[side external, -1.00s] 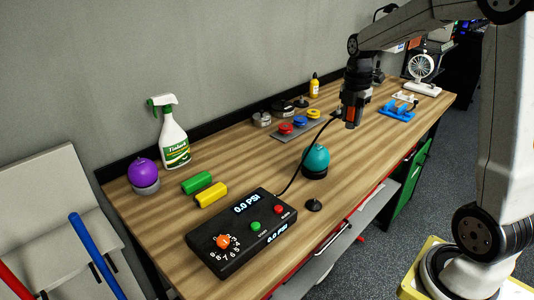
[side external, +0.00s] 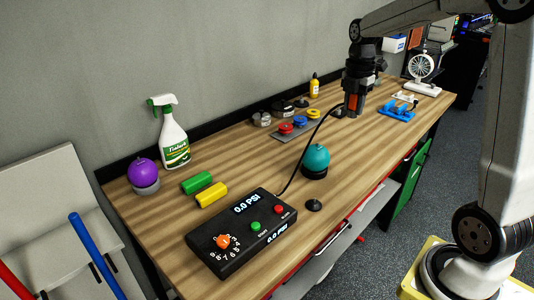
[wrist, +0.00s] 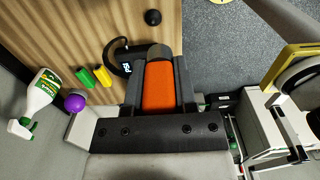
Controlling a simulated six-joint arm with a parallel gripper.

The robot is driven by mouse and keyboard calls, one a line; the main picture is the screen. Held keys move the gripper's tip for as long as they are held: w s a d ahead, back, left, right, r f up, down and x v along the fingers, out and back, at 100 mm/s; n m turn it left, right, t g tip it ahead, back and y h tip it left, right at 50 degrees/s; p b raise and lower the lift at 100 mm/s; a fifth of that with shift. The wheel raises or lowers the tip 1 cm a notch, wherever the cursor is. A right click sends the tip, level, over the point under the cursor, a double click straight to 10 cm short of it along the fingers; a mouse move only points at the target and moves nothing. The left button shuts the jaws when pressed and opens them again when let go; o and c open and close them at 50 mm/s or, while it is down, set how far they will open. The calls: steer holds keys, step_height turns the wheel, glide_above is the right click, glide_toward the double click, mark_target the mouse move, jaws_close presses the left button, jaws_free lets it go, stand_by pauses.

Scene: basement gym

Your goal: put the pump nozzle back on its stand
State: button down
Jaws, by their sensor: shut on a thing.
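A thin black hose (side external: 303,152) rises from the black pump box (side external: 236,240) to a dark piece beside the jaws. The pump display reads 0.0 PSI. A small black round base (side external: 313,205) stands near the front edge; I cannot tell whether it is the nozzle's stand.
A teal ball (side external: 316,158) sits on a dark base beside the hose. A tray of coloured discs (side external: 300,127) and a blue item (side external: 397,109) flank the gripper. Spray bottle (side external: 174,140), purple ball (side external: 142,172) and green and yellow cylinders (side external: 211,194) are at left.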

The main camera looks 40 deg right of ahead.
stand_by(0.3)
steer(key=w+a+f, duration=0.1)
steer(key=a+f, duration=0.3)
steer(key=f, duration=0.5)
steer(key=w+a+f, duration=0.2)
steer(key=a+f, duration=0.2)
steer(key=f, duration=0.4)
steer(key=shift+f, duration=0.4)
steer(key=shift+f, duration=0.1)
steer(key=shift+f, duration=2.75)
steer(key=shift+f, duration=1.3)
steer(key=shift+c, duration=1.6)
jaws_free()
steer(key=shift+r, duration=0.15)
